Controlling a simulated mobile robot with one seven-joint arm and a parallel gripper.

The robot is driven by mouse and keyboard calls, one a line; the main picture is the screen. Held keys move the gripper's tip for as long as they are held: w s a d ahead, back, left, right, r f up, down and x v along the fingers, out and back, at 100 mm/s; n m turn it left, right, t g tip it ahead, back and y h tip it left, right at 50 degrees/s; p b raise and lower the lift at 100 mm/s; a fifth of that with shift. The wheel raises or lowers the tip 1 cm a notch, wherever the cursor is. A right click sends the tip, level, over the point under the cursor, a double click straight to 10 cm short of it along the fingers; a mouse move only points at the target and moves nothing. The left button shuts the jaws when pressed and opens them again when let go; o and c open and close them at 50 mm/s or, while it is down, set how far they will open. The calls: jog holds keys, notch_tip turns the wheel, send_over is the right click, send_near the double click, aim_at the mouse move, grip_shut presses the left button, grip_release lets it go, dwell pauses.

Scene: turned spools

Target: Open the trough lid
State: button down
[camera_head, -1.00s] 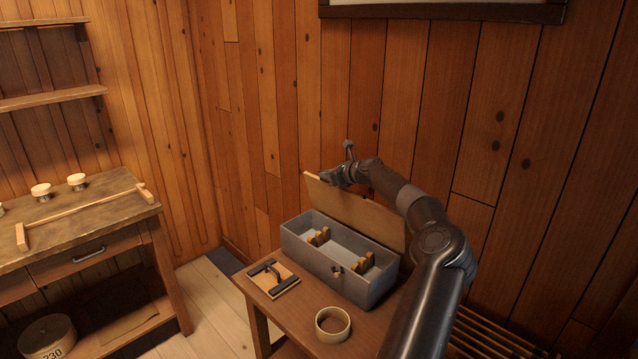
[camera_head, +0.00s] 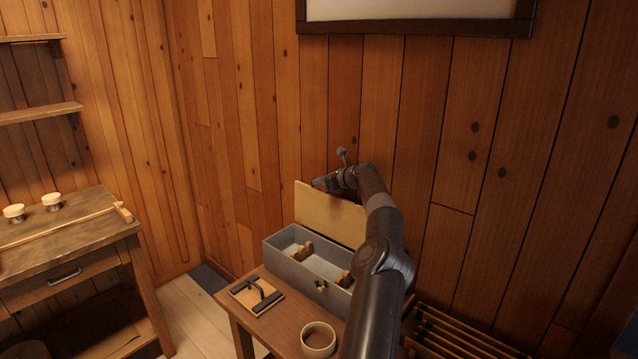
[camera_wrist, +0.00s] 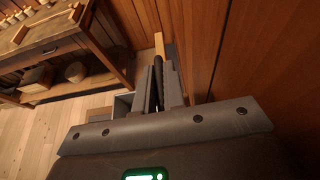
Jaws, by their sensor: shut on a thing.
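The grey trough (camera_head: 284,265) stands on a small wooden table. Its light wooden lid (camera_head: 318,207) stands raised along the trough's back side, and the inside of the trough shows. Brown notched supports (camera_head: 302,251) are in the trough. In the wrist view, my gripper's fingers (camera_wrist: 157,88) close around a dark bar, with the lid's pale edge (camera_wrist: 159,45) beyond. My arm hides the right end of the lid and trough.
A board with a dark handle (camera_head: 257,295) and a round ring-like container (camera_head: 318,339) are on the table in front of the trough. A workbench (camera_head: 60,240) stands at left. The plank wall (camera_head: 270,130) is close behind the lid. A slatted rack (camera_head: 450,335) is at right.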

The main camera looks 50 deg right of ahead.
jog(key=shift+f, duration=0.4)
jog(key=c, duration=1.8)
grip_release()
jog(key=shift+c, duration=0.2)
jog(key=o, duration=0.3)
jog(key=shift+r, duration=0.2)
notch_tip(320, 180, up, 4)
send_over(343, 199)
jog(key=shift+w+d, duration=0.1)
